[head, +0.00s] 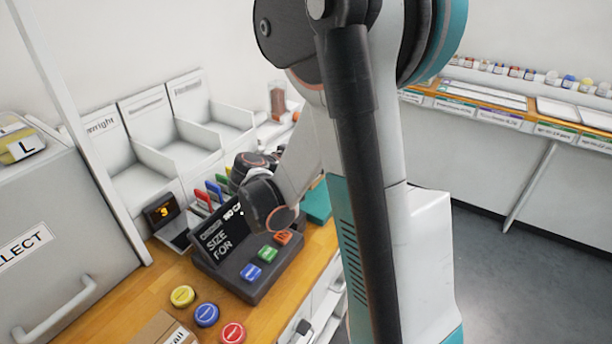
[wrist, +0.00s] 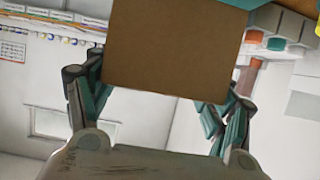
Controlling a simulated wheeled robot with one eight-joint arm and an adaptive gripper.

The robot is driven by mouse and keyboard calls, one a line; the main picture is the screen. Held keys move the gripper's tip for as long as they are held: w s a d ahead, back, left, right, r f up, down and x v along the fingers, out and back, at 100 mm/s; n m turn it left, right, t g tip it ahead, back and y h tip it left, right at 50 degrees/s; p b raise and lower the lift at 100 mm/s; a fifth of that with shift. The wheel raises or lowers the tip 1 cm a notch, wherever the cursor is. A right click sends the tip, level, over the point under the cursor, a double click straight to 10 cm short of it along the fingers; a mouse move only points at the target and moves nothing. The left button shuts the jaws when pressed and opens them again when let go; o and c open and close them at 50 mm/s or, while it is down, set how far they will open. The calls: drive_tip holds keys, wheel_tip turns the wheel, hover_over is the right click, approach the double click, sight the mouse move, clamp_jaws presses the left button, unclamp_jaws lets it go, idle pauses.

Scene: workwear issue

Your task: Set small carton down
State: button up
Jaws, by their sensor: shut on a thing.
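A plain brown carton (wrist: 175,50) fills the upper middle of the wrist view, with no label on the face I see. My gripper (wrist: 157,92) is shut on it, one finger at each side. The carton's far side runs out of the picture. In the head view my arm's dark joints hang over the counter, and I cannot make out the fingers or the held carton there. Another brown box (head: 152,328) with a white label, only partly readable, is cut off at the bottom edge of the head view.
A black sign stand (head: 243,285) with blue, green and orange buttons stands on the wooden counter (head: 180,268). Yellow, blue and red round buttons (head: 207,315) lie in front. White bins (head: 130,180) line the back, and a grey cabinet (head: 60,215) stands left. Open floor lies right.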

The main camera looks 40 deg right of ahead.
drive_tip(key=shift+f+b, duration=0.8)
drive_tip(key=shift+f, duration=1.35)
drive_tip(key=shift+f, duration=0.2)
drive_tip(key=o, duration=1.2)
drive_tip(key=shift+r, duration=0.2)
